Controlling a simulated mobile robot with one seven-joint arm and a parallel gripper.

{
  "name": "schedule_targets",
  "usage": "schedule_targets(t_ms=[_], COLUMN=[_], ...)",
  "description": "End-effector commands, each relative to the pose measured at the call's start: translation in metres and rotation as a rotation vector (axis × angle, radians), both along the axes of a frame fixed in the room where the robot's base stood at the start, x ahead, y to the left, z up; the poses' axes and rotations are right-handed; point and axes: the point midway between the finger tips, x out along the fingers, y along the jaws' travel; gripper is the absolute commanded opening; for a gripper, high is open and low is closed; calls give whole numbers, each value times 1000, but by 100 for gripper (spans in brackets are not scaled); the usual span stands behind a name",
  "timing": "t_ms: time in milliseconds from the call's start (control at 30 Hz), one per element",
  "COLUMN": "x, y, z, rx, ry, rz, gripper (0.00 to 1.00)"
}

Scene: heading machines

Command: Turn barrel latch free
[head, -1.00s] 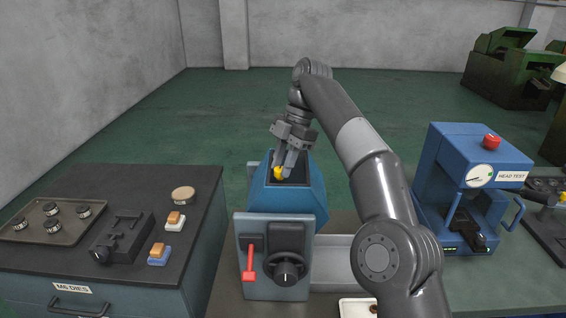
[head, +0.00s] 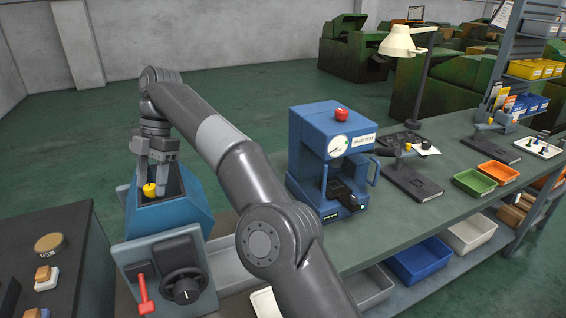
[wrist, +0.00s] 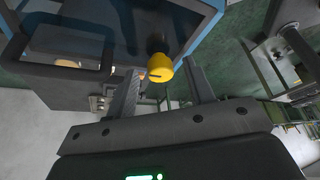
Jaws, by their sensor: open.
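A yellow slotted knob (head: 150,189), which looks like the barrel latch, sits on a dark stem in the open top of the blue machine (head: 165,222). My gripper (head: 151,192) is open and points down into that opening, one finger on each side of the knob. In the wrist view the yellow knob (wrist: 160,68) shows between the spread fingertips (wrist: 164,74), with a visible gap on the left and a gap on the right. Its stem runs up into the dark recess. Contact with the fingers is not visible.
The machine's front carries a red lever (head: 145,292) and a black dial (head: 184,286). A blue test press (head: 322,130) stands to the right on the long bench (head: 440,165), with trays and a lamp (head: 402,42) beyond. A dark cabinet top (head: 75,262) lies left.

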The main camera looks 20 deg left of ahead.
Motion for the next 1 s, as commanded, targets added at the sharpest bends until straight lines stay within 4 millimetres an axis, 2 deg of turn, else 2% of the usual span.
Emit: schedule_targets(t_ms=[367,1000], x=[0,-6], y=[-4,-7], z=[1,1], rx=[-1,2], ry=[-2,-3], rz=[-242,-900], gripper=[48,48])
